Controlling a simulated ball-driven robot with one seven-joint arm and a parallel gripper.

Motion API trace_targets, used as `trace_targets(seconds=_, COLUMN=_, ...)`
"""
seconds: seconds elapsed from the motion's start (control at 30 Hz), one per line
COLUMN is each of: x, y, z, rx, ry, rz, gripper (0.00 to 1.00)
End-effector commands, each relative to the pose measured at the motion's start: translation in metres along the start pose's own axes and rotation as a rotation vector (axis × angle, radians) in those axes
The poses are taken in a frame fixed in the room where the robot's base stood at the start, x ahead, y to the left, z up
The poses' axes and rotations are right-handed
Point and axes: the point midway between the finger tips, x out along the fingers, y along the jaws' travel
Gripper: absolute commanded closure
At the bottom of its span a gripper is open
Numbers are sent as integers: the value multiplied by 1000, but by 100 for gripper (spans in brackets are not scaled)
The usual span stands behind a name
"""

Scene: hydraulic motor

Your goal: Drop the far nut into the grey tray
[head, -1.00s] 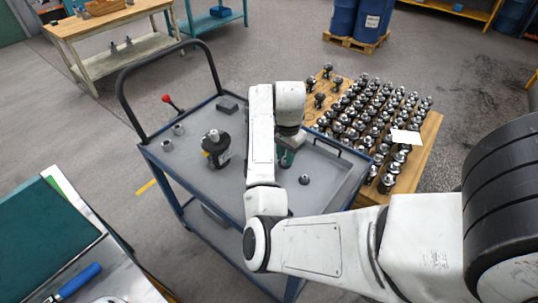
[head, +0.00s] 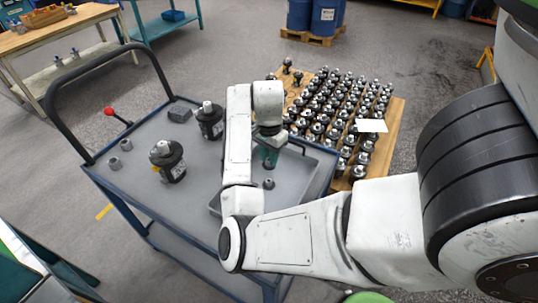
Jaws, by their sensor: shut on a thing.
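The grey tray (head: 298,178) sits on the right end of the blue cart, partly hidden by my arm. A small dark nut-like piece (head: 268,184) stands on the tray's floor. My gripper (head: 270,158) points down above the tray, just behind that piece in the picture. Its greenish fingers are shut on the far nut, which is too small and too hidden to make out. Two other grey nuts, a nearer one (head: 114,163) and one behind it (head: 126,145), stand on the cart's left side.
Two dark motor units, one nearer (head: 167,160) and one farther (head: 209,121), stand on the cart, with a dark block (head: 180,114) behind. The cart's handle (head: 108,62) rises at left. A pallet of shiny parts (head: 345,125) lies beyond the tray.

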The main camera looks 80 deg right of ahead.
Motion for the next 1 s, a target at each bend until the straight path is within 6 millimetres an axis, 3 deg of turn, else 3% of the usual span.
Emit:
trace_targets(seconds=0.1, x=13, y=0, z=0, rx=0, ry=0, rz=-1, gripper=100)
trace_targets(seconds=0.43, x=13, y=0, z=0, rx=0, ry=0, rz=-1, gripper=100)
trace_targets(seconds=0.47, x=13, y=0, z=0, rx=0, ry=0, rz=-1, gripper=74)
trace_targets(seconds=0.7, x=13, y=0, z=0, rx=0, ry=0, rz=-1, gripper=51)
trace_targets(seconds=0.77, x=13, y=0, z=0, rx=0, ry=0, rz=0, gripper=46)
trace_targets(seconds=1.0, x=13, y=0, z=0, rx=0, ry=0, rz=-1, gripper=46)
